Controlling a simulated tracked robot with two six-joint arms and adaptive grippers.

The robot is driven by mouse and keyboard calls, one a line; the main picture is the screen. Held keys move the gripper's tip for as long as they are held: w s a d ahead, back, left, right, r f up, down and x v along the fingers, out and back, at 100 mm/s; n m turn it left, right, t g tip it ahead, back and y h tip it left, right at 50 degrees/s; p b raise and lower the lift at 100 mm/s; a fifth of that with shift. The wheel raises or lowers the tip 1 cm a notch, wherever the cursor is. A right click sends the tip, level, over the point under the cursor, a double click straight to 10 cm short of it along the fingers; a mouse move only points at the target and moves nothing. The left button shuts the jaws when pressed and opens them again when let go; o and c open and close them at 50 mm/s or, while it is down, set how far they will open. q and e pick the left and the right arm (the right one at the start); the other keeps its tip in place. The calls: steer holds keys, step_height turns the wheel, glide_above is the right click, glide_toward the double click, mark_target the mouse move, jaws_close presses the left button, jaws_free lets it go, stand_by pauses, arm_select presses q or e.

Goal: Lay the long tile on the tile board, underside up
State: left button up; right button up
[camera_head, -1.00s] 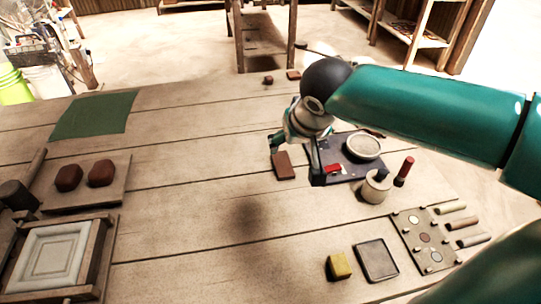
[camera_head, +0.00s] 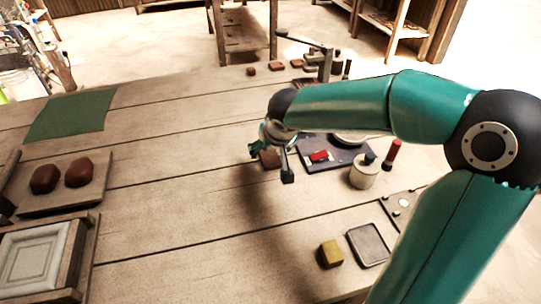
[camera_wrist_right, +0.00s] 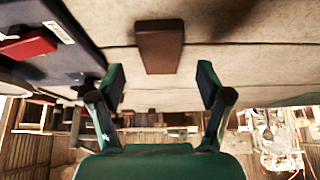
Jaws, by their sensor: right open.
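A long, flat brown tile (camera_head: 268,159) lies on the table beside the dark board. In the right wrist view the tile (camera_wrist_right: 160,47) lies ahead of the fingers, roughly centred between them. My right gripper (camera_head: 271,166) is open and empty over the table close to the tile, which one finger partly hides in the head view. Its two spread fingers also show in the wrist view (camera_wrist_right: 162,84), apart from the tile. A wooden board (camera_head: 62,196) with two reddish-brown lumps lies at the left; I cannot tell whether it is the tile board. My left gripper is out of view.
A dark board (camera_head: 318,163) with a red block and a round dish lies right of the gripper. A pot (camera_head: 363,173), a yellow block (camera_head: 330,254) and a shallow tray (camera_head: 369,245) stand nearer. A framed pale panel (camera_head: 40,258) lies front left. The middle table is clear.

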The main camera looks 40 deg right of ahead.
mark_target(269, 154)
steer(key=shift+x, duration=1.55)
steer(key=c, duration=1.4)
steer(key=shift+r, duration=0.1)
